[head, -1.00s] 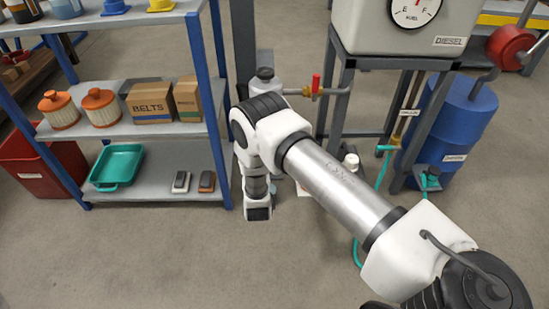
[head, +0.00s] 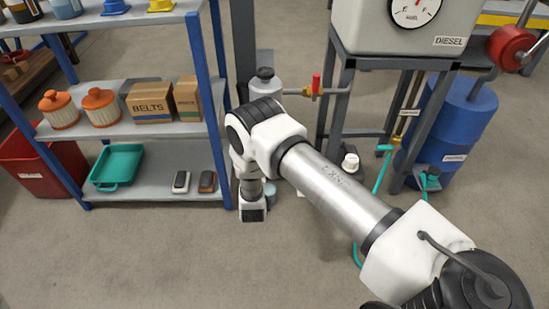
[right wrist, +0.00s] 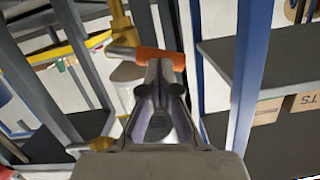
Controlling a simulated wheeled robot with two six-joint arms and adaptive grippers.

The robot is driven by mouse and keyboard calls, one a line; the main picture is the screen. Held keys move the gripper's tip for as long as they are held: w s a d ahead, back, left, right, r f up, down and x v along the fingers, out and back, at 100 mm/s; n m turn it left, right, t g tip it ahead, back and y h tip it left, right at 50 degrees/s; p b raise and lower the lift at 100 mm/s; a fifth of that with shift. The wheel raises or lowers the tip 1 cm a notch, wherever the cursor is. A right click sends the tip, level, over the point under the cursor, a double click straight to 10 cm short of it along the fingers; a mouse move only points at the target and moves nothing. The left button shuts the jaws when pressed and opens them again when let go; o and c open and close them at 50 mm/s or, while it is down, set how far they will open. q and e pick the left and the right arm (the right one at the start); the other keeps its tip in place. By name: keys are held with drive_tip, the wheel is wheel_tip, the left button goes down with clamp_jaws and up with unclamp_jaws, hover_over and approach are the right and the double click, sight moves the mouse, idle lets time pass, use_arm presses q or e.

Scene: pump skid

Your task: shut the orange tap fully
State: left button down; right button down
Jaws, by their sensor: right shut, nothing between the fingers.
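The orange tap (right wrist: 160,57) shows in the right wrist view as a thick orange lever on a yellow pipe (right wrist: 119,18). It lies across the picture, pointing right from its grey-brown hub (right wrist: 121,53). My right gripper (right wrist: 160,72) is shut and empty, with its fingertips at the lever's near side, overlapping it in the picture. I cannot tell whether they touch. In the head view my right arm crosses the middle; the right gripper and the orange tap cannot be made out there. My left gripper is not in view.
A red tap (head: 316,84) sits on a pipe right of my arm's elbow. A grey stand (head: 345,100) carries the diesel tank (head: 405,40). A blue-post shelf (head: 165,130) stands left. A blue drum (head: 460,120) stands right. The front floor is clear.

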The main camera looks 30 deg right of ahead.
drive_tip(key=shift+a+f+n, duration=0.1)
drive_tip(key=shift+f+n, duration=0.1)
drive_tip(key=shift+n, duration=0.2)
idle(0.4)
